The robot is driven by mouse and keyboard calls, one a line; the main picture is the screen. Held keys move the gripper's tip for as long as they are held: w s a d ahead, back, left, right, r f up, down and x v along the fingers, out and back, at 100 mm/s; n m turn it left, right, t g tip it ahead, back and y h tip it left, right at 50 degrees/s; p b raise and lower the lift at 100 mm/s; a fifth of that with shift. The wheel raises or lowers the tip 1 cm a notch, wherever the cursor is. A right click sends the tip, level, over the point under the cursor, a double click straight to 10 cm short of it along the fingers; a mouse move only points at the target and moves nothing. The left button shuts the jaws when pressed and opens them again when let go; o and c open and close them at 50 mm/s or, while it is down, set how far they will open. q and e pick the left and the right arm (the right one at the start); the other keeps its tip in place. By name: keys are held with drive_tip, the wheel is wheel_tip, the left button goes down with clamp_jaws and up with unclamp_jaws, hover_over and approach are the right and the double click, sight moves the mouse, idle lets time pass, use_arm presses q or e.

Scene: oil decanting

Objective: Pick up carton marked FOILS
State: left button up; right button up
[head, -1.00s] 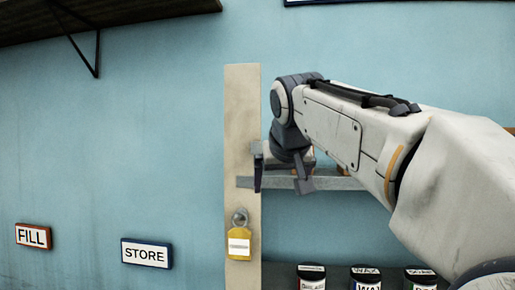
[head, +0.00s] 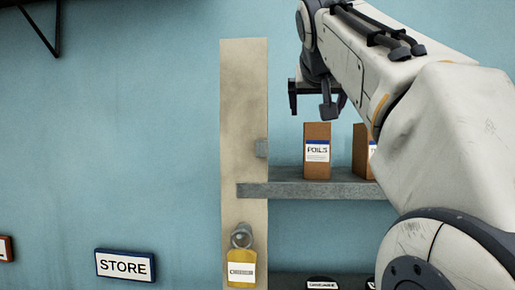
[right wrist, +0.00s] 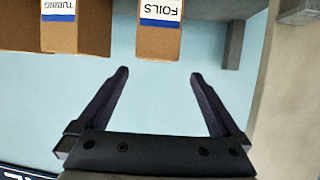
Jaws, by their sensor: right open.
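The brown carton marked FOILS (head: 317,152) stands upright on a grey shelf (head: 310,189) in the head view. Its label is white with a blue band. My right gripper (head: 309,108) is open and empty, above and slightly left of the carton in the head view. In the right wrist view the FOILS carton (right wrist: 161,28) shows upside down at the top, beyond the open fingers (right wrist: 158,75) and roughly between them. The fingers do not touch it. My left gripper is not in view.
A second carton (head: 362,150) stands to the right on the same shelf, partly behind my right arm; the wrist view shows a TUBING carton (right wrist: 77,25). A STORE sign (head: 125,265) is at lower left.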

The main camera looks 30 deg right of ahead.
sight(316, 149)
drive_tip(key=x, duration=0.4)
drive_tip(key=shift+w+d+f+p, duration=0.1)
drive_tip(key=shift+w+d+p, duration=0.1)
drive_tip(key=shift+d+p, duration=0.15)
drive_tip(key=p+x, duration=0.2)
drive_tip(key=x, duration=0.2)
drive_tip(key=shift+s+d, duration=0.1)
drive_tip(key=shift+w+d+f, duration=0.2)
drive_tip(key=shift+w+f, duration=0.1)
drive_tip(key=shift+w, duration=0.1)
clamp_jaws()
